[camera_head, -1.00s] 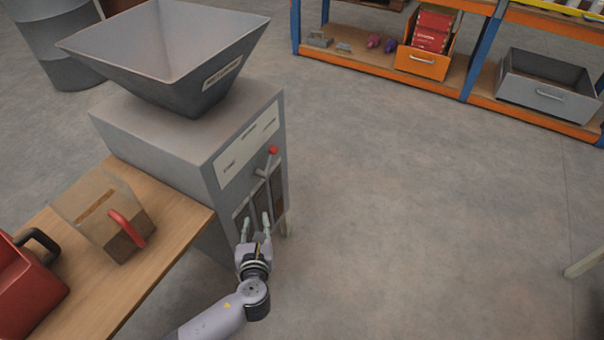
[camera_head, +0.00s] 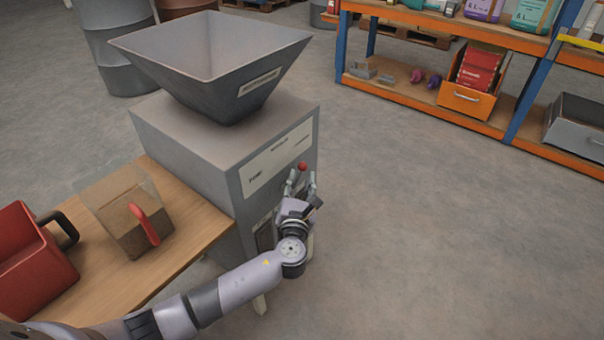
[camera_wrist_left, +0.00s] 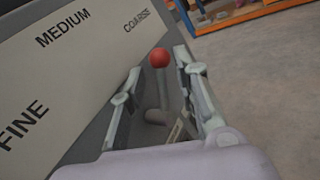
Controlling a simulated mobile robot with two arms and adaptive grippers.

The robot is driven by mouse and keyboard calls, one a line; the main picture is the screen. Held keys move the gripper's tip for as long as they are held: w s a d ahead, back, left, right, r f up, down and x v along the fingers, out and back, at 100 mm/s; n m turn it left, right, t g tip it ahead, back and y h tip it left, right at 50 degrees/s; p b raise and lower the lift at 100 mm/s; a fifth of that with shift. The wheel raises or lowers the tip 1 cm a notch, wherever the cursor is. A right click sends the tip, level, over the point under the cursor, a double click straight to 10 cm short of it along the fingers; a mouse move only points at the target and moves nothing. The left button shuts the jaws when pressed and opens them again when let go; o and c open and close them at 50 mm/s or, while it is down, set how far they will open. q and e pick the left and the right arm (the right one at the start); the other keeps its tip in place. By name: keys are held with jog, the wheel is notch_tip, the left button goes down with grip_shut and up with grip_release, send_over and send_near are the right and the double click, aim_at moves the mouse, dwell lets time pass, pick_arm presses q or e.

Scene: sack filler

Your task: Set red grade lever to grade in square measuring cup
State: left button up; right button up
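The grade lever has a red ball knob (camera_head: 302,166) and stands on the front of the grey sack filler (camera_head: 188,141). In the left wrist view the red knob (camera_wrist_left: 159,58) and its grey stem (camera_wrist_left: 163,92) show between the spread fingers. My left gripper (camera_head: 300,182) is open around the lever, with no visible contact. The label plate (camera_wrist_left: 75,58) reads FINE, MEDIUM and COARSE; the lever stands beside its COARSE end. The clear square measuring cup (camera_head: 130,216) with a red handle holds brown grain on the wooden table. The grain's grade cannot be told. My right gripper is not in view.
A red container (camera_head: 30,262) with a black handle stands left of the cup on the wooden table (camera_head: 190,240). A hopper (camera_head: 212,65) tops the machine. Shelving (camera_head: 430,105) stands at the back right. The floor right of the machine is clear.

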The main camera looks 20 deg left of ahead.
aim_at(302, 170)
pick_arm(q)
jog(key=shift+b+x, duration=0.35)
jog(key=shift+x, duration=1.7)
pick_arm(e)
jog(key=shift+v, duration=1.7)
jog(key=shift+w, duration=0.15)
pick_arm(q)
grip_shut()
